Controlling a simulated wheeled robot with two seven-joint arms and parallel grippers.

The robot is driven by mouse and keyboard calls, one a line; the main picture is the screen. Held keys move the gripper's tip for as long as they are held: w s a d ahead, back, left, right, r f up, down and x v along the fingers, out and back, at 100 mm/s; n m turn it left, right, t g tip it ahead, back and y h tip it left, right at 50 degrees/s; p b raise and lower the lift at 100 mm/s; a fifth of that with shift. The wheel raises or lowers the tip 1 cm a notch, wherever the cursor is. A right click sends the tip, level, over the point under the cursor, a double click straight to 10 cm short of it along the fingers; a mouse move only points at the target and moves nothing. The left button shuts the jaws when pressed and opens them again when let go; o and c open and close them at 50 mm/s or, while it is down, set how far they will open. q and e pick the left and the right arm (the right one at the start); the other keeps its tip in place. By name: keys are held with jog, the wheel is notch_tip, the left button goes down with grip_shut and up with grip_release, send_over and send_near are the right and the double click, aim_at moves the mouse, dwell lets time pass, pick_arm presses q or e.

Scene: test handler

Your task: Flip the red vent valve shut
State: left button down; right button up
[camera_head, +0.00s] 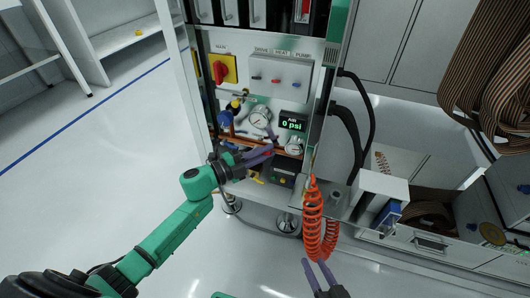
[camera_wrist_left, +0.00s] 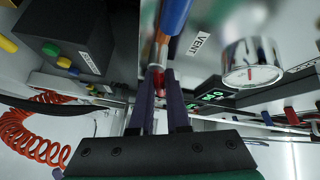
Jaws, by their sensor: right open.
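My left gripper (camera_head: 266,154) reaches in to the lower front of the test panel, and a bit of red shows at its fingertips. In the left wrist view, the two purple fingers (camera_wrist_left: 159,98) lie on either side of a small red piece (camera_wrist_left: 158,80), which seems to be the vent valve handle. It sits on copper-coloured pipe below a blue part (camera_wrist_left: 175,14), near a VENT label (camera_wrist_left: 201,42). The fingers hide part of the handle; I cannot tell whether they press on it. My right gripper (camera_head: 322,273) is open and empty at the bottom.
A dark box with buttons (camera_head: 283,173) is close by. An orange coiled hose (camera_head: 313,220) hangs between the grippers. The floor at left is clear.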

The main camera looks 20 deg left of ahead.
pick_arm(q)
jog(key=shift+r+p, duration=0.1)
jog(key=shift+p, duration=0.2)
jog(key=m+g+y+p, duration=0.1)
jog(key=m+p, duration=0.1)
jog(key=p, duration=0.2)
jog(key=shift+f+g, duration=0.3)
jog(key=shift+f, duration=0.15)
jog(key=shift+f+y, duration=0.25)
jog(key=shift+y, duration=0.05)
jog(key=c, duration=1.2)
grip_release()
pick_arm(e)
jog(key=shift+n+g, duration=0.3)
jog(key=shift+g, duration=0.2)
notch_tip(320, 180, up, 5)
jog(key=shift+d+r, duration=0.1)
jog(key=shift+r, duration=0.1)
